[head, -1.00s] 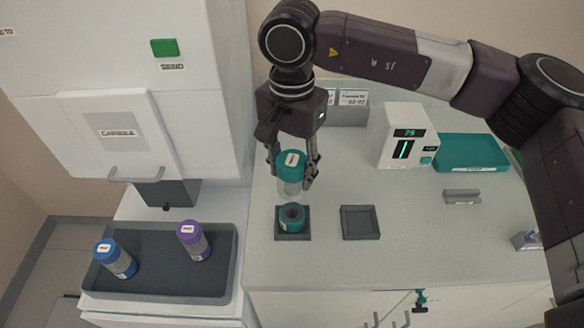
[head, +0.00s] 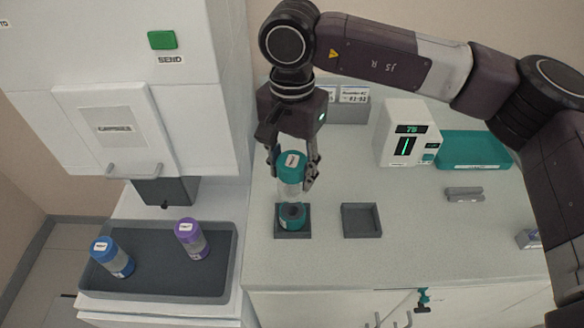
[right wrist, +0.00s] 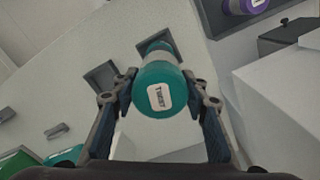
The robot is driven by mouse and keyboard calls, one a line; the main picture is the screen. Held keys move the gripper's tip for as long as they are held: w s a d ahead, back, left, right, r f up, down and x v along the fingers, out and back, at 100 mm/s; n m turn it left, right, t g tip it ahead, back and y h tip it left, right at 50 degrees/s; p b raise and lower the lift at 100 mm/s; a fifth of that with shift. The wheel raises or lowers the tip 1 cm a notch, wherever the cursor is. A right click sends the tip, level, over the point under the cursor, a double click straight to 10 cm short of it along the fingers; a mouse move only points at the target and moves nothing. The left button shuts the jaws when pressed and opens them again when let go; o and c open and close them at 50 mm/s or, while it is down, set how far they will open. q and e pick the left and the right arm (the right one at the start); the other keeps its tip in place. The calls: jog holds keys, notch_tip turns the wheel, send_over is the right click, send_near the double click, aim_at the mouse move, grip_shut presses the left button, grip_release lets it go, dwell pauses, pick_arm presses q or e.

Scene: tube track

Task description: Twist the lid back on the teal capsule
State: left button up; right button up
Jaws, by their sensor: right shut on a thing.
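The teal capsule is in two parts. Its lid, a teal cap (head: 291,164) with a clear section (head: 290,190) below, is upright between the fingers of my right gripper (head: 291,181), which is shut on it. The teal base (head: 291,220) stands in a dark square holder (head: 306,231) directly below. The clear section's lower end meets or overlaps the base's top; I cannot tell if it is seated. In the right wrist view the cap (right wrist: 160,92) shows a "TWIST" label between the fingertips (right wrist: 161,86), hiding most of the base. My left gripper is out of view.
An empty square holder (head: 361,233) is to the right. A device with a green display (head: 407,145) and a teal tray (head: 474,164) stand further back. At left, a dark tray (head: 165,287) holds a blue capsule (head: 112,258) and a purple capsule (head: 192,240).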

jog(key=shift+f, duration=0.3)
dwell(0.4)
jog(key=shift+f+b, duration=2.55)
jog(key=shift+f, duration=0.1)
jog(key=shift+f, duration=0.1)
jog(key=shift+f, duration=0.1)
jog(key=shift+f+b, duration=0.35)
jog(key=shift+b, duration=0.3)
jog(key=shift+f, duration=0.1)
jog(key=shift+b, duration=0.3)
